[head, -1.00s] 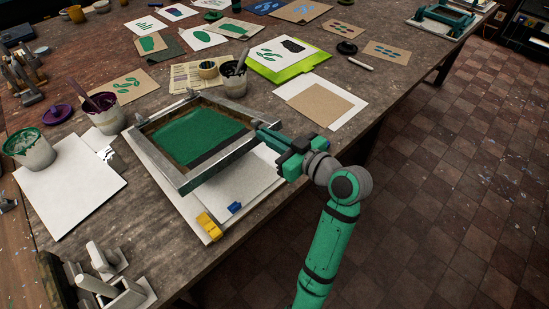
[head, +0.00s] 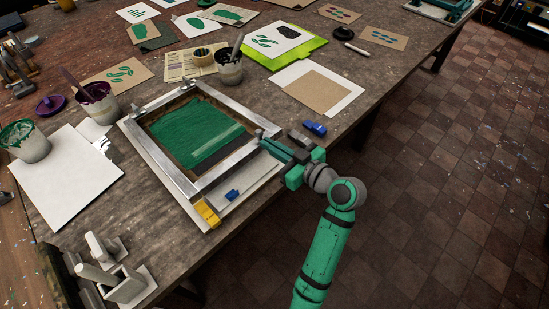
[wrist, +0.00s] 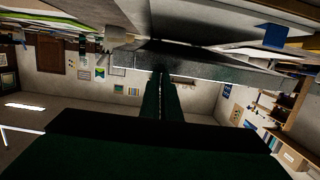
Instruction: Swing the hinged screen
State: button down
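The hinged screen (head: 243,152) is a grey metal frame around green mesh, lying low and nearly flat over a white base board (head: 174,187) on the workbench. Its bare rail also crosses the wrist view (wrist: 215,70). My gripper (head: 264,145) is at the right-hand rail of the frame. Its two dark green fingers (wrist: 160,76) are together with only a thin line between them. The fingertips overlap the rail in the wrist view; I cannot tell if they touch it. A pale sheet (head: 262,174) shows below the frame's near side.
A yellow block (head: 207,213) and a small blue piece (head: 232,194) are by the frame's near corner. Another blue piece (head: 315,128) lies beyond my gripper. Ink pots (head: 97,102) and prints crowd the bench behind. Open floor (head: 460,200) lies right.

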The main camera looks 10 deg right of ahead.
jog(key=shift+s+d+f, duration=0.1)
jog(key=shift+d+f, duration=0.05)
jog(key=shift+f, duration=1.2)
jog(key=shift+d+f, duration=0.15)
jog(key=shift+f, duration=1.2)
jog(key=c, duration=2.5)
grip_release()
jog(key=shift+c, duration=0.2)
jog(key=o, duration=0.5)
jog(key=shift+d, duration=0.15)
jog(key=shift+s, duration=0.15)
jog(key=v, duration=1.1)
